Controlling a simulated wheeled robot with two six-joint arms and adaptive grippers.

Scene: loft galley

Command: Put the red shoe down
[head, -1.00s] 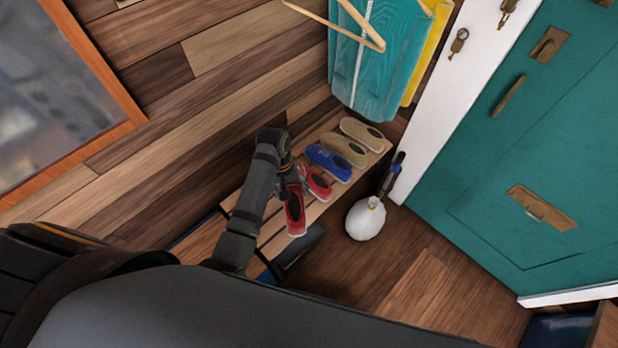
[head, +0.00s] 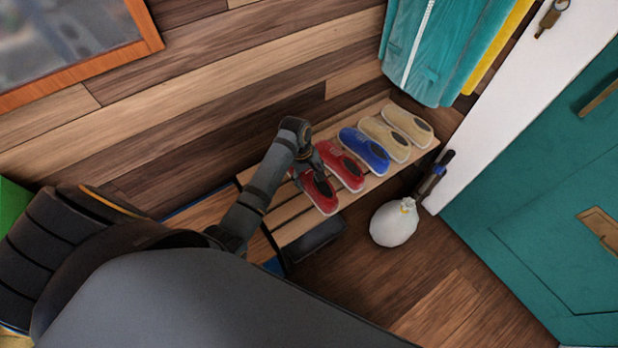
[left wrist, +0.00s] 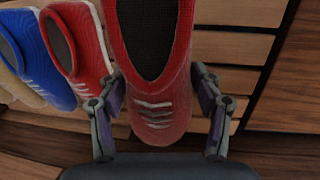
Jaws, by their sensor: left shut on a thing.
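My left gripper (head: 311,172) is shut on a red shoe (head: 322,197). In the left wrist view the two fingers (left wrist: 160,105) press on both sides of this shoe (left wrist: 155,85), near its white laces. The shoe is over the slatted wooden rack (head: 288,232), next to a second red shoe (head: 343,168) and roughly in line with it. I cannot tell whether its sole touches the slats. The second red shoe also shows in the left wrist view (left wrist: 82,45). My right gripper is in neither view.
A blue shoe (head: 365,150) and two tan shoes (head: 408,124) stand further along the rack. Bare slats lie on the near left. A dark box (head: 316,240) is below the rack. A white sack (head: 394,223) stands on the floor to the right. Coats (head: 440,45) hang behind.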

